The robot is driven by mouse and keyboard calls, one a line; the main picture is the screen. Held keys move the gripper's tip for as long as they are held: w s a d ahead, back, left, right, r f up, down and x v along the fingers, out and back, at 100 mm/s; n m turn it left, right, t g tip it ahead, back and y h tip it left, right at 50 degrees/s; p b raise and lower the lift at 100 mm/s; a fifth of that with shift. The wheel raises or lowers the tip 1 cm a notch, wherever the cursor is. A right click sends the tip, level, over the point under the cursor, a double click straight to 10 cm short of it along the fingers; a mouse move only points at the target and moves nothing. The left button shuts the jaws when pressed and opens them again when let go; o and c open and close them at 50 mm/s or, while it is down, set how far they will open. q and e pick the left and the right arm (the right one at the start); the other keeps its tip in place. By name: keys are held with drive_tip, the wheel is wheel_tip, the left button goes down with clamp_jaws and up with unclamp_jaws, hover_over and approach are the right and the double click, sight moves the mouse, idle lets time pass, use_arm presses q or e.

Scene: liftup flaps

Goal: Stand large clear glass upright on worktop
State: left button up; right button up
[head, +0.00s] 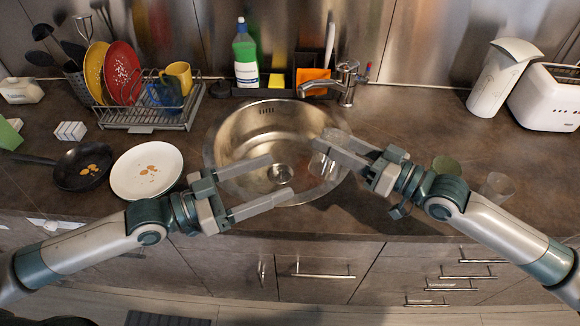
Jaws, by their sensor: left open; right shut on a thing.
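My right gripper (328,143) is shut on a clear glass (323,166), which is over the right side of the sink. The fingers partly hide the glass, and its exact tilt is hard to tell. Another clear glass (497,187) is on the worktop (420,125) at the right, beside my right forearm. My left gripper (283,178) is open and empty, with its fingers over the sink, left of the held glass.
The round steel sink (228,130) has a tap (346,82) behind it. A white plate (147,170), a black pan (80,167) and a dish rack (150,118) are at left. A greenish cup (447,165) sits behind my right arm. A white jug (500,80) and toaster (547,98) stand back right.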

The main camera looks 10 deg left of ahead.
sight(315, 162)
use_arm(q)
drive_tip(key=shift+x, duration=5.95)
drive_tip(key=c, duration=1)
drive_tip(key=shift+c, duration=1.2)
use_arm(e)
drive_tip(key=o, duration=1.3)
drive_tip(key=shift+d, duration=0.1)
drive_tip(key=shift+v, duration=5.9)
